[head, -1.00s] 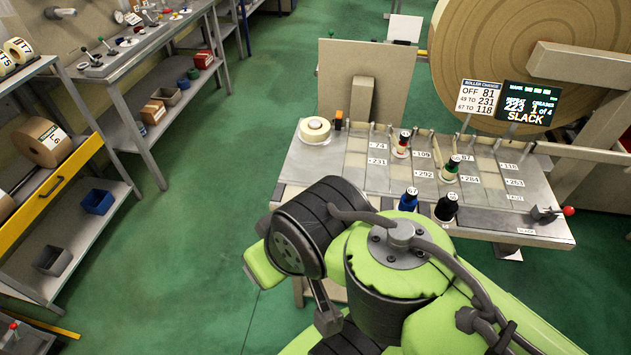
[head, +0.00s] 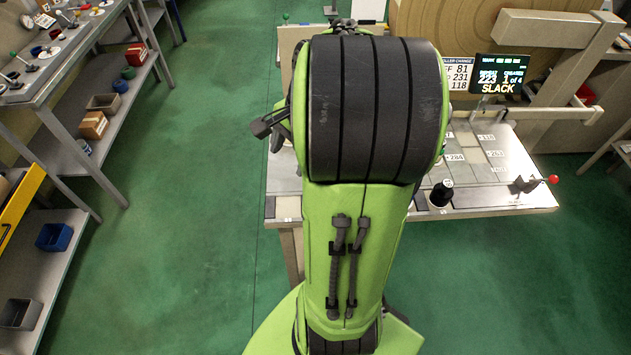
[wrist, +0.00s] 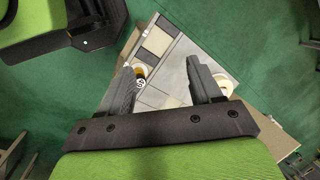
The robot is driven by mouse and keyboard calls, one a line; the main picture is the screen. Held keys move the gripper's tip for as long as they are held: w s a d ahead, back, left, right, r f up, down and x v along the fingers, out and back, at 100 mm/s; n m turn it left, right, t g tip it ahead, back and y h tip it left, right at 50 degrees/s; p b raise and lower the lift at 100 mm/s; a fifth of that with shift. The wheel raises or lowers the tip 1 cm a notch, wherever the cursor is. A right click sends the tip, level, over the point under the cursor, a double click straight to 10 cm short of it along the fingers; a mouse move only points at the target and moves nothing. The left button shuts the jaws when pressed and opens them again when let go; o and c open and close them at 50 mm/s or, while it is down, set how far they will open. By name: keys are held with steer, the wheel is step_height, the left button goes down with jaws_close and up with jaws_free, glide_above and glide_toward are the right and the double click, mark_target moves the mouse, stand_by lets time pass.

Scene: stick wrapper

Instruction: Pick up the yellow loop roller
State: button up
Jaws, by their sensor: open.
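My gripper (wrist: 160,66) is open and empty in the wrist view, its two fingers pointing down over the grey worktable (wrist: 176,85). A small roller (wrist: 140,72) with an amber-yellow part and a white label shows beside the left finger, which partly hides it. I cannot tell for sure that it is the yellow loop roller. A black roller (head: 441,194) stands upright near the table's front edge there.
A white tape roll (wrist: 222,84) sits by the right finger. A red-knobbed lever (head: 537,183) is at the table's right end. A screen (head: 500,75) reading SLACK stands behind. Shelves (head: 62,165) line the left; the green floor between is clear.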

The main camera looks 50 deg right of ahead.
steer(key=s+d+f+m+y+p, duration=0.1)
steer(key=s+d+f+m, duration=0.2)
steer(key=d+m, duration=0.25)
steer(key=s+d+f+m+y+p, duration=0.1)
steer(key=s+d+f+m, duration=0.25)
steer(key=d, duration=0.35)
steer(key=shift+m+t, duration=0.3)
steer(key=b+x, duration=0.2)
steer(key=x, duration=0.5)
steer(key=b+x, duration=0.2)
steer(key=x, duration=0.6)
steer(key=shift+s+f, duration=0.15)
steer(key=shift+f, duration=0.1)
steer(key=shift+r+h, duration=0.15)
steer(key=shift+h, duration=0.15)
steer(key=c, duration=1.1)
